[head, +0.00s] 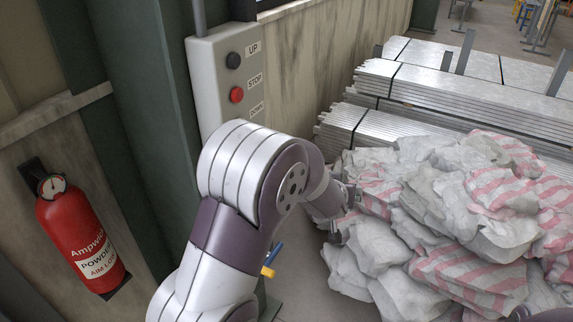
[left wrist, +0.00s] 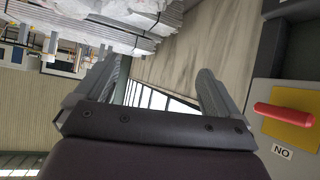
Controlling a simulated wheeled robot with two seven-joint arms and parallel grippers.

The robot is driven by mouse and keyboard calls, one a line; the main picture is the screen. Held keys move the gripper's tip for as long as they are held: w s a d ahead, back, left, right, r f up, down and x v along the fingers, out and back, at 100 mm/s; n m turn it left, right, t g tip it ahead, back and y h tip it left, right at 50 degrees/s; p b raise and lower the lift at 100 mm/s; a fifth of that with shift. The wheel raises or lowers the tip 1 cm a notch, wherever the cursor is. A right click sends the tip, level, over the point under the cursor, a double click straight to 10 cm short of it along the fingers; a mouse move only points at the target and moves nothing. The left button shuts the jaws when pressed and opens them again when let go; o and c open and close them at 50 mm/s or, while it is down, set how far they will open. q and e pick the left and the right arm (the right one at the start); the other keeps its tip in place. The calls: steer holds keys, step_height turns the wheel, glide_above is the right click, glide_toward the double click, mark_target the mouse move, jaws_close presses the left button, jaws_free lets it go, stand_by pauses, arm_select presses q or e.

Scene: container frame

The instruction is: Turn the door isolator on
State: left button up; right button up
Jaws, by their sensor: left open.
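The isolator shows at the right edge of the left wrist view as a grey box (left wrist: 262,155) with a yellow plate (left wrist: 305,132) and a red handle (left wrist: 288,116). The handle lies nearly level across the plate in that view. A label (left wrist: 282,151) below it reads "NO", which fits "ON" upside down. My left gripper (left wrist: 157,88) is open and empty, with the isolator off to the right of its fingers, not between them. In the head view my left gripper (head: 345,214) is beside the sacks, and my arm hides the area under the button box.
A button box (head: 208,80) with UP and STOP buttons and a partly hidden lower one is on the green post. A red fire extinguisher (head: 80,240) hangs at left. Grey and pink-striped sacks (head: 450,215) and metal stacks (head: 430,90) crowd the right.

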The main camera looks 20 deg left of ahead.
arm_select(q)
steer(key=w+a+r+n+y+p, duration=0.1)
steer(key=w+a+r+n+y, duration=0.3)
steer(key=w+a+n+y, duration=0.45)
steer(key=s+d+f+n+g+y+p, duration=0.1)
steer(key=s+f+n+g+y, duration=0.1)
steer(key=s+g+y, duration=0.25)
steer(key=s+d+f+n+g+y, duration=0.1)
steer(key=s+n+g+y, duration=0.15)
steer(key=s+g, duration=0.3)
steer(key=shift+m+y, duration=0.45)
steer(key=shift+m, duration=0.05)
steer(key=a+p, duration=0.1)
steer(key=a, duration=0.4)
steer(key=a+p, duration=0.2)
steer(key=a, duration=0.4)
steer(key=shift+w+a+f, duration=0.15)
steer(key=shift+w, duration=0.05)
steer(key=shift+a+f, duration=0.1)
steer(key=shift+a, duration=0.4)
steer(key=c, duration=0.9)
steer(key=shift+o, duration=0.2)
